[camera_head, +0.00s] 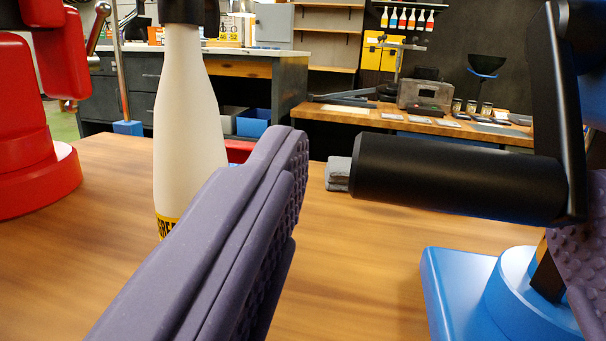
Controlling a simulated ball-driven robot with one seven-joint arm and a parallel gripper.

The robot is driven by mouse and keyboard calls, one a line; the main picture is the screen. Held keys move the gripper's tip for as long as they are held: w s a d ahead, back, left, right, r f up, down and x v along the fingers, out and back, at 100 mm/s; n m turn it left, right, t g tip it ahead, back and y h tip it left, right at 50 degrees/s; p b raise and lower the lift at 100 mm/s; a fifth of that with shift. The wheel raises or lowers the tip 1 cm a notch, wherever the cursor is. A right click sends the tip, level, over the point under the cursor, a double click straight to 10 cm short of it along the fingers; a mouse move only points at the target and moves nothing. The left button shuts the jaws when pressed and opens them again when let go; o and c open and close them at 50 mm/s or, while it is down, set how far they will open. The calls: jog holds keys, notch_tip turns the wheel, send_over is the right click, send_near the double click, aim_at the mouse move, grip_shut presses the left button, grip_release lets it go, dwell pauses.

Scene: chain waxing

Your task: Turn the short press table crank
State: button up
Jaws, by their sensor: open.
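A black crank with a thick cylindrical handle (455,178) and a flat upright arm (557,100) shows at the right. It is by a blue base (465,290) on the wooden table (350,270). My gripper (440,205) is open, with one purple ribbed finger at the centre left and part of the other at the right edge. The handle shows between the fingers and points left. I see no finger touching the handle, but the right finger is mostly cut off. The crank's pivot is not clearly visible.
A white bottle (186,120) with a black top stands left of my left finger. A red machine (35,150) stands at the far left. A small grey object (338,173) lies behind the handle's end. A workbench (395,120) with tools is in the background.

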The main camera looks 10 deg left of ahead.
jog(key=shift+s, duration=0.1)
jog(key=s+p, duration=0.4)
jog(key=s, duration=1)
jog(key=shift+s+d+f, duration=0.25)
jog(key=shift+s+f, duration=0.15)
